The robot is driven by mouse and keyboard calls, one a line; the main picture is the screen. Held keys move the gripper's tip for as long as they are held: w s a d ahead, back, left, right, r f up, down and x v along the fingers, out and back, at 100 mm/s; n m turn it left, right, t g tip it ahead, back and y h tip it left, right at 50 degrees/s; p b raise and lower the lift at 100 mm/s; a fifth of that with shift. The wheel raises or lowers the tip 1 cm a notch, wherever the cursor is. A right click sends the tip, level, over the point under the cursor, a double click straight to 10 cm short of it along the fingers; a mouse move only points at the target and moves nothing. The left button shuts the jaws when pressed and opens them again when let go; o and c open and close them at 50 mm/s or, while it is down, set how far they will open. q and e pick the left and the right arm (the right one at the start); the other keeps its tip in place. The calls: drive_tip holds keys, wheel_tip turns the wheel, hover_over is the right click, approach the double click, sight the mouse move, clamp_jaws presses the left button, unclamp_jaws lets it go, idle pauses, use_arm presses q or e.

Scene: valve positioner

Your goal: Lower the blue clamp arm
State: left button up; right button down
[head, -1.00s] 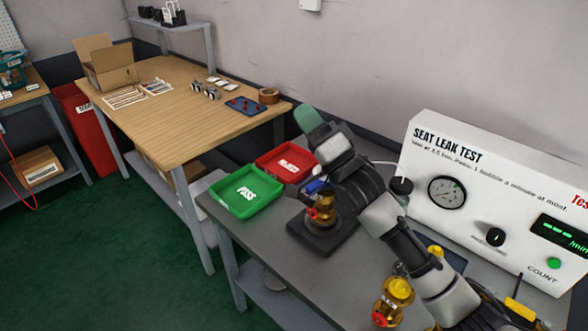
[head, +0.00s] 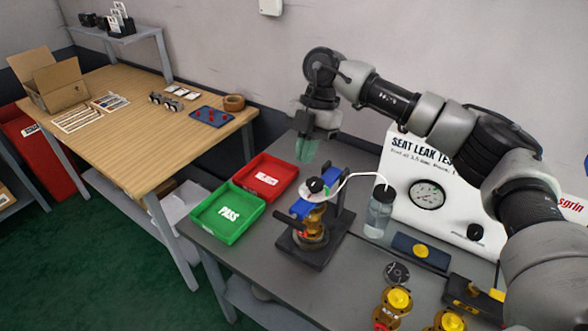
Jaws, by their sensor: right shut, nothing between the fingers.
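The blue clamp arm (head: 300,208) is at the top of a dark fixture (head: 318,255) on the grey bench. It lies just below a white disc with a black knob (head: 316,187), which partly hides it. Whether it is fully down I cannot tell. A brass valve (head: 313,225) stands upright in the fixture under it. My right gripper (head: 307,152), with green fingertips, hangs pointing down above and behind the fixture. It is shut and empty, apart from the clamp arm. My left gripper is out of view.
A thin white tube runs from the disc to a clear bottle (head: 379,212). Green (head: 228,212) and red (head: 266,178) trays sit left of the fixture. The seat leak test panel (head: 405,165) stands behind at right. More brass valves (head: 392,308) stand at the front right.

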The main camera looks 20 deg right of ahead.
sight(292, 218)
drive_tip(key=p+x, duration=0.4)
drive_tip(key=x, duration=0.8)
drive_tip(key=shift+f, duration=0.4)
drive_tip(key=shift+f, duration=0.1)
drive_tip(key=shift+b+x, duration=0.55)
drive_tip(key=shift+x, duration=0.6)
drive_tip(key=shift+f, duration=0.4)
drive_tip(key=shift+s+d+r, duration=0.1)
drive_tip(key=shift+s, duration=0.05)
